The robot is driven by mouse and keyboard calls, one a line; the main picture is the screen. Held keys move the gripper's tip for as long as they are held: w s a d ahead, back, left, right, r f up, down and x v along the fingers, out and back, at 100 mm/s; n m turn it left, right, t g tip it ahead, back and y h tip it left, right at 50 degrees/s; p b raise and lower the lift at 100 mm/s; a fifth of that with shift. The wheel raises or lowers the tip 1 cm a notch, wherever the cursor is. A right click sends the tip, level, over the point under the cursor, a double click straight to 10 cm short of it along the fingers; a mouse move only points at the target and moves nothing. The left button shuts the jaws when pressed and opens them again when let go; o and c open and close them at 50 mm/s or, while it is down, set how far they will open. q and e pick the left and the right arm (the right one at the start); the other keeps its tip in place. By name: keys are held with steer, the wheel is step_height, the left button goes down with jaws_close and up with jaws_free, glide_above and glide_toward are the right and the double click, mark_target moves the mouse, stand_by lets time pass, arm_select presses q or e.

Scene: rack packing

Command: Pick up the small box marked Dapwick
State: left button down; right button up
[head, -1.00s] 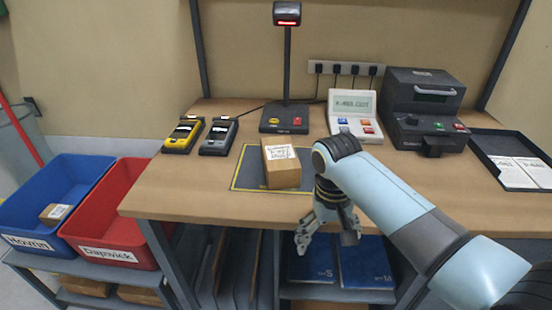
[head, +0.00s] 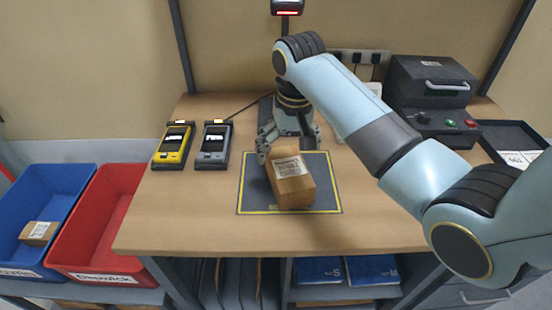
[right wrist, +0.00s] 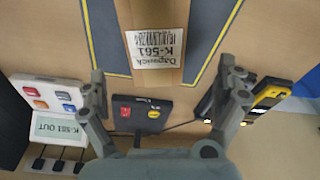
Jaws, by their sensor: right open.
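The small box (head: 293,188) is brown cardboard with a white label and lies on the dark mat with a yellow border (head: 328,197). In the right wrist view the label on the box (right wrist: 157,70) reads Dapwick, K-561. My right gripper (head: 287,146) is at the far end of the box, above the back of the mat. In the right wrist view my right gripper (right wrist: 167,95) is open, its fingers spread wide with the box's end ahead between them; it holds nothing. My left gripper is in no view.
A yellow scanner (head: 173,146) and a grey scanner (head: 213,146) stand left of the mat. A blue bin (head: 72,180) holding a small box and a red bin (head: 125,185) marked Dapwick are at the left. A dark machine (head: 432,95) stands at the back right.

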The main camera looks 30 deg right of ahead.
mark_target(290, 169)
step_height(290, 169, down, 2)
step_height(290, 169, down, 2)
steer(key=shift+d+f, duration=0.15)
steer(key=shift+w+f, duration=0.2)
steer(key=shift+f, duration=0.1)
steer(key=f, duration=0.4)
steer(key=shift+w+d+f, duration=0.2)
steer(key=shift+d, duration=0.15)
steer(key=shift+w+f, duration=0.15)
steer(key=shift+f, duration=0.3)
steer(key=c, duration=0.5)
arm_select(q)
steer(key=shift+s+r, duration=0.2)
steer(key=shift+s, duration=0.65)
arm_select(e)
steer(key=c, duration=0.6)
steer(key=shift+c, duration=0.2)
